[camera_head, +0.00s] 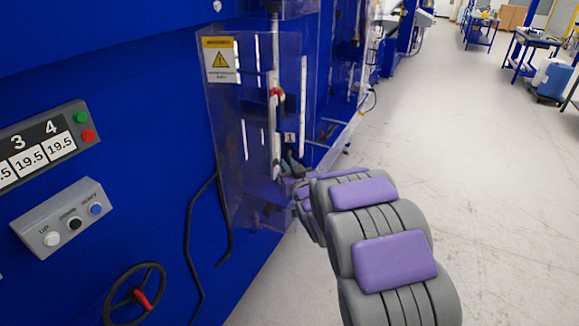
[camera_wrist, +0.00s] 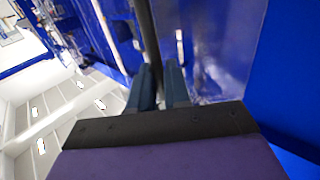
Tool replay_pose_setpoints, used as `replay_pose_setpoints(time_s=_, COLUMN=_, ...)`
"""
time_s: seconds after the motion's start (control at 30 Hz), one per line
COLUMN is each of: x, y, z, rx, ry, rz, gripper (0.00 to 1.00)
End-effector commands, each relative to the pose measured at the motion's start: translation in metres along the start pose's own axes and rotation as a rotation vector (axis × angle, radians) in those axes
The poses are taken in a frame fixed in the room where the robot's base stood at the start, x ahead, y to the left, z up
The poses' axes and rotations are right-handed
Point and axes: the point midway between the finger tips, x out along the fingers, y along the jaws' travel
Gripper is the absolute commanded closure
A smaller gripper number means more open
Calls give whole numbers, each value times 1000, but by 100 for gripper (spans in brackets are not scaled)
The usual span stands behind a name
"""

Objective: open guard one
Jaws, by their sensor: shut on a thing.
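Guard one is a clear panel (camera_head: 238,150) with a yellow warning label (camera_head: 219,59), in front of the blue machine at the upper middle of the head view. I cannot tell whether it stands ajar. A long upright handle bar (camera_head: 274,135) runs along its right side. My gripper (camera_head: 290,166) is at the bar's lower end, partly hidden by my arm. In the wrist view, the dark blue fingers of my gripper (camera_wrist: 160,85) are shut around the bar (camera_wrist: 147,35). The clear panel (camera_wrist: 213,55) lies right of the fingers there.
A grey button box (camera_head: 62,218), a display panel (camera_head: 45,145) and a black handwheel (camera_head: 135,293) are on the machine's blue front at the left. A black cable (camera_head: 190,235) hangs below the guard. The floor (camera_head: 455,150) at the right is clear; blue carts (camera_head: 528,52) stand far off.

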Motion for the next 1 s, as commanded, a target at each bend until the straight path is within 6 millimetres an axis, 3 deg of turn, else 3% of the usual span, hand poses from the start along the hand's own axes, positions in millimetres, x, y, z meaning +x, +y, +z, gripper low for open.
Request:
replay_pose_setpoints(time_s=0.33, x=2, y=-5, z=-5, rx=-4, ry=12, rz=-7, gripper=100)
replay_pose_setpoints(time_s=0.37, x=2, y=-5, z=-5, rx=-4, ry=12, rz=-7, gripper=80)
replay_pose_setpoints(time_s=0.5, x=2, y=-5, z=-4, rx=-5, ry=9, rz=-6, gripper=69)
replay_pose_setpoints(time_s=1.0, x=0, y=-2, z=-2, rx=-2, ry=5, rz=-3, gripper=69)
